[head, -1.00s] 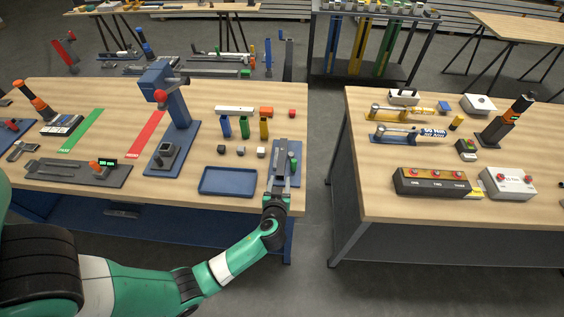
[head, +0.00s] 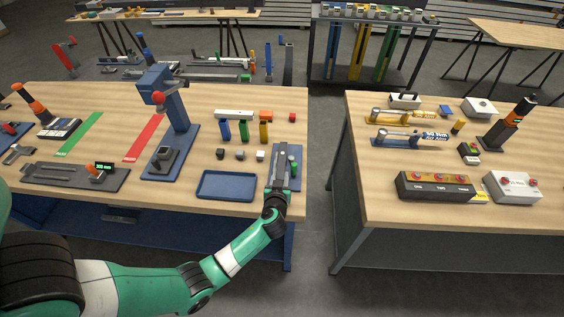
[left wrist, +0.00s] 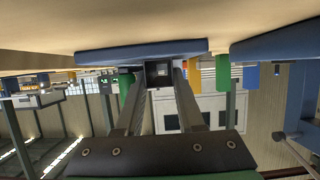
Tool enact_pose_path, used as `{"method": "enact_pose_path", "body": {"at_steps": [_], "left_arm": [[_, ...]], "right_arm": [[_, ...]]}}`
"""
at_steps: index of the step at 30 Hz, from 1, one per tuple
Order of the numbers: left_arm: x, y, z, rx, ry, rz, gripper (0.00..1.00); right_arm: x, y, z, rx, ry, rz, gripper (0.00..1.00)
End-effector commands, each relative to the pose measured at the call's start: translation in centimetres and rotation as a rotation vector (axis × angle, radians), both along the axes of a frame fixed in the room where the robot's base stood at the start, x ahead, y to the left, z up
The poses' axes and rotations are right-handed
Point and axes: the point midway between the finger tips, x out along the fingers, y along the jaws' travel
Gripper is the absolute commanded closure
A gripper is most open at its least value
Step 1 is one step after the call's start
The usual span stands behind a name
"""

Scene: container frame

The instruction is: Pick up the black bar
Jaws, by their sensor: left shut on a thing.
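My left gripper (head: 280,150) is over the blue base plate (head: 294,155) near the front right corner of the left table, its arm coming in from the front. In the left wrist view its two fingers (left wrist: 160,80) are shut on a dark, square-ended piece (left wrist: 158,72), which looks like the black bar. Only the end of this piece shows there; its length is hidden. In the head view the fingers and arm cover most of it, so I cannot tell whether it still touches the plate. My right gripper is not in view.
Left of the gripper are a blue tray (head: 226,197), small cubes (head: 239,154) and upright blue, green and yellow bars (head: 244,131). A blue press (head: 176,120) stands further left. A gap of floor separates the right table (head: 400,200).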

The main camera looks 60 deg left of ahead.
Motion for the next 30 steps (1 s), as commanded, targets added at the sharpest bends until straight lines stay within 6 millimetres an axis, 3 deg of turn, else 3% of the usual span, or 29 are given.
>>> {"method": "enact_pose_path", "body": {"at_steps": [11, 18, 20, 21, 27, 30], "left_arm": [[0.0, 0.0, 0.4, 0.000, -0.001, 0.000, 1.00], [0.1, 0.0, 3.8, 0.001, -0.006, 0.001, 1.00], [-0.8, -0.8, 4.9, 0.001, -0.004, -0.001, 1.00], [-1.3, -1.4, 5.8, 0.001, -0.002, -0.003, 1.00], [-3.5, -3.5, 10.6, 0.000, 0.005, -0.003, 1.00], [-5.2, -5.2, 11.8, 0.001, 0.009, -0.006, 1.00]], "right_arm": [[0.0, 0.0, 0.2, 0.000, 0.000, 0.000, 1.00], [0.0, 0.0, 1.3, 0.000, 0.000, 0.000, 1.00], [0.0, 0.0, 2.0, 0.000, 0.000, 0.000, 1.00], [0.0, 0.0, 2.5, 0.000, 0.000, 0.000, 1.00], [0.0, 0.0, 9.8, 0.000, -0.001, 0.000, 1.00], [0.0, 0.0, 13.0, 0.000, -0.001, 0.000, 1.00]]}}
